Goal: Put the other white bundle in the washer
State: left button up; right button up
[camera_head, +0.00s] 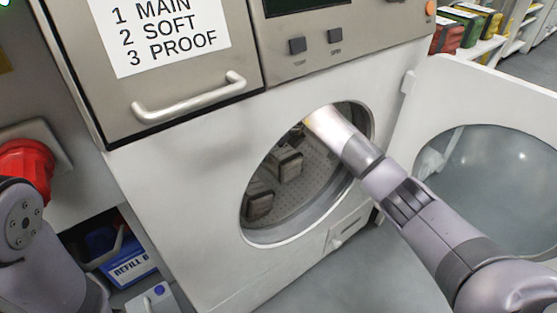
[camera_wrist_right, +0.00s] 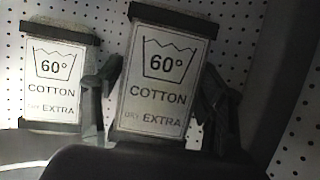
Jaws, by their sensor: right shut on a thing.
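The washer (camera_head: 190,190) is a white front-loader with a round opening. My right arm reaches into the opening, and the gripper end is mostly hidden inside. In the head view two pale bundles show inside, an upper one (camera_head: 287,165) and a lower one (camera_head: 258,206). My left gripper is out of view.
The washer door (camera_head: 420,100) stands open to the right. A drawer front with a handle (camera_head: 190,97) and a label is above left. A red fitting (camera_head: 28,165) and a blue refill box (camera_head: 130,262) are at left. Coloured bundles (camera_head: 450,35) lie on shelves at top right.

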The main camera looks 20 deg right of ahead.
jog(key=shift+f, duration=0.6)
jog(key=o, duration=1.4)
